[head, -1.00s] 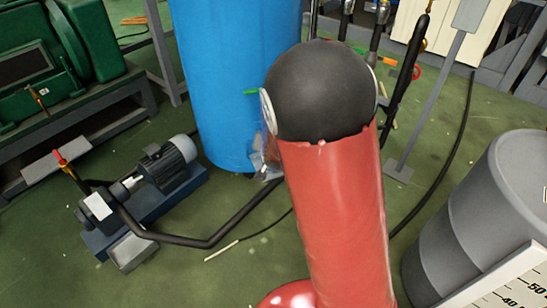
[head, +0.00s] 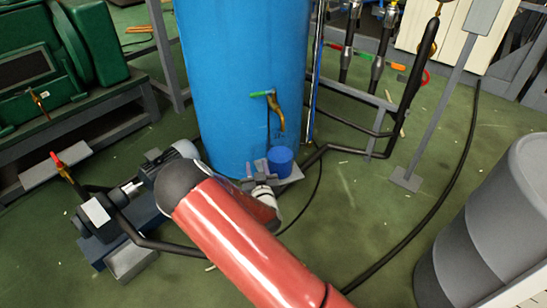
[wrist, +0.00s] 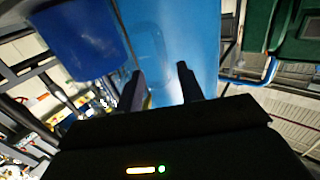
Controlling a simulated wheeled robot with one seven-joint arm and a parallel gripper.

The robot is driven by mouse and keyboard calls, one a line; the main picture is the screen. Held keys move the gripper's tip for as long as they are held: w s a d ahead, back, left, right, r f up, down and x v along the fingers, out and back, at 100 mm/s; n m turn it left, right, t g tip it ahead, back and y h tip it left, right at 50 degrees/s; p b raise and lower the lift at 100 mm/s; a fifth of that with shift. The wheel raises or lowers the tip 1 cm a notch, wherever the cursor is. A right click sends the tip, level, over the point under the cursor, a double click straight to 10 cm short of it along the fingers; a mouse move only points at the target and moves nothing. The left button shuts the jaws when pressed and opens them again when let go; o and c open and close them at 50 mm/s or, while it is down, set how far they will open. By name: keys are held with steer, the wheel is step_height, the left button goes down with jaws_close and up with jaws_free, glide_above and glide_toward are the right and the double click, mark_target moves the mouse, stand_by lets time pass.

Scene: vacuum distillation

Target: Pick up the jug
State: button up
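A small blue cup-like vessel (head: 281,159) stands at the foot of the large blue tank in the head view; it may be the jug. A blue rounded vessel (wrist: 85,40) fills the upper left of the wrist view, probably the same one, to the left of my fingers. My gripper (wrist: 160,85) is open, with its two dark fingers apart and nothing clearly held. A faint clear, rounded outline (wrist: 155,45) shows against blue beyond the fingers; I cannot tell what it is. In the head view my gripper is small and partly hidden behind my red arm.
The blue tank (head: 245,75) with a brass tap (head: 275,110) stands behind. A pump (head: 115,205) is at left with a black pipe (head: 165,245). Black pipework (head: 340,150) and a grey post (head: 440,110) are at right, with a grey drum (head: 495,235).

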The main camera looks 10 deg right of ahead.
mark_target(253, 157)
steer(key=shift+w+a+f, duration=0.15)
steer(key=shift+w+a, duration=0.1)
steer(key=shift+w, duration=0.05)
steer(key=w, duration=0.7)
steer(key=shift+w+a+b, duration=0.1)
steer(key=shift+w+b, duration=0.15)
steer(key=shift+b, duration=0.1)
jaws_close()
stand_by(0.3)
steer(key=shift+r, duration=0.2)
stand_by(0.3)
